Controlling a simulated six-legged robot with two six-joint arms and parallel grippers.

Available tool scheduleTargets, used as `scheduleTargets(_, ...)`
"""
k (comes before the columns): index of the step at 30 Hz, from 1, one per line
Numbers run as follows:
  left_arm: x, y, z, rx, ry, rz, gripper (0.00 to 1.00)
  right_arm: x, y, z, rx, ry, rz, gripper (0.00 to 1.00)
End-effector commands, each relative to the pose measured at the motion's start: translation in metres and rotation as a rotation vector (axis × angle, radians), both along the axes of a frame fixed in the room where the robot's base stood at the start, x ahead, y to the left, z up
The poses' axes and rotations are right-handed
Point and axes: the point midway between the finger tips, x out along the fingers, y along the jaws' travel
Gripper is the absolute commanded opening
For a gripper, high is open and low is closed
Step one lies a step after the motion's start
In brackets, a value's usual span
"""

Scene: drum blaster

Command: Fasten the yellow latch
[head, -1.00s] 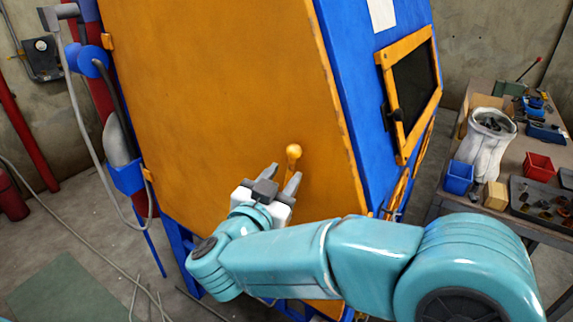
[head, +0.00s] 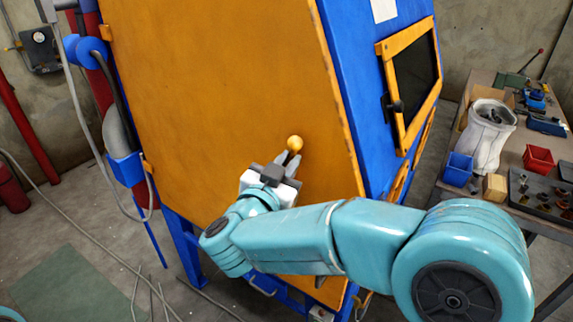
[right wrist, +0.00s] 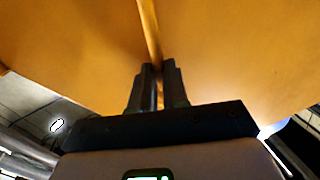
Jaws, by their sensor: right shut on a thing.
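The yellow latch (head: 295,144) shows as a round yellow knob on a short stem, low on the large orange door panel (head: 215,85) of the blue cabinet. My right gripper (head: 288,158) is shut on the latch's stem, just below the knob. In the right wrist view the fingers of my right gripper (right wrist: 159,72) are close together around the yellow stem (right wrist: 150,30), which runs up in front of the orange panel. The fingers hide the lower part of the stem. My left gripper is not in view.
An orange-framed dark window (head: 412,80) is on the cabinet's blue side. A workbench (head: 520,160) with a grey bag (head: 484,135), blue bin (head: 458,168) and red bin (head: 538,159) stands at the right. Cables and a hose hang at the left.

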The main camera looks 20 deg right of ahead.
Motion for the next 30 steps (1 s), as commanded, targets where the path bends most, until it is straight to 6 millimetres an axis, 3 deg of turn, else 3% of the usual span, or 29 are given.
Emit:
scheduleTargets(8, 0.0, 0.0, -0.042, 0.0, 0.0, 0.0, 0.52, -0.011, -0.008, -0.013, 0.086, -0.113, 0.0, 0.0)
scheduleTargets(30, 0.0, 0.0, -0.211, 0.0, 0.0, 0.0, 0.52, -0.051, -0.039, -0.061, 0.511, -0.658, -0.001, 0.0)
